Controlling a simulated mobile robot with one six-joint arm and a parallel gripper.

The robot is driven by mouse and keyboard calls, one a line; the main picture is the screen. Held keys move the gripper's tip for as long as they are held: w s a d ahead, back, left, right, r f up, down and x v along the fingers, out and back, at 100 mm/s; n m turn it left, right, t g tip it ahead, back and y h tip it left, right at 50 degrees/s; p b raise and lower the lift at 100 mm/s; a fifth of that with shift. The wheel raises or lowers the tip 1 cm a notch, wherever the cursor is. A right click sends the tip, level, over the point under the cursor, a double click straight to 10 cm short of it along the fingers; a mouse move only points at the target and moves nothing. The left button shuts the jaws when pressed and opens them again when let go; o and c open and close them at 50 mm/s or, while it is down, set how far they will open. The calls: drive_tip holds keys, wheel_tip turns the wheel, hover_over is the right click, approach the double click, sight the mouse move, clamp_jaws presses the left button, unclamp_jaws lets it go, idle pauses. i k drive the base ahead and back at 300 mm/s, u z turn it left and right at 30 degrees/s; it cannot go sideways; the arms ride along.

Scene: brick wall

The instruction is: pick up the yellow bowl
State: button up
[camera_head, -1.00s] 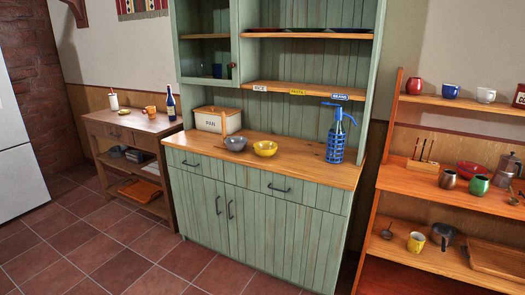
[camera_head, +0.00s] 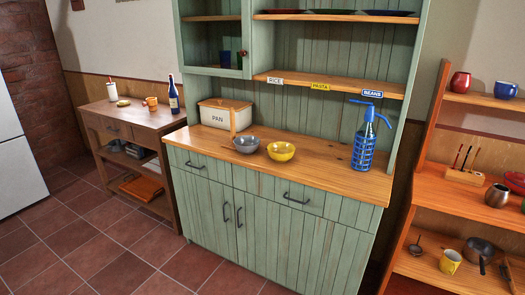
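The yellow bowl (camera_head: 281,151) stands upright on the wooden counter (camera_head: 320,170) of a green cabinet. A grey bowl (camera_head: 246,144) is just to its left, close to it; I cannot tell whether they touch. The yellow bowl looks empty. My gripper is not in view.
A white bread box (camera_head: 221,115) stands behind and left of the bowls. A blue caged siphon bottle (camera_head: 365,138) stands to the right. A shelf (camera_head: 330,85) with labels overhangs the counter's back. Tiled floor (camera_head: 125,264) lies free at the front left. An orange rack (camera_head: 440,215) is at right.

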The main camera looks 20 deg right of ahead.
sight(281, 152)
drive_tip(key=u, duration=0.7)
drive_tip(key=i, duration=1.05)
drive_tip(key=u, duration=0.5)
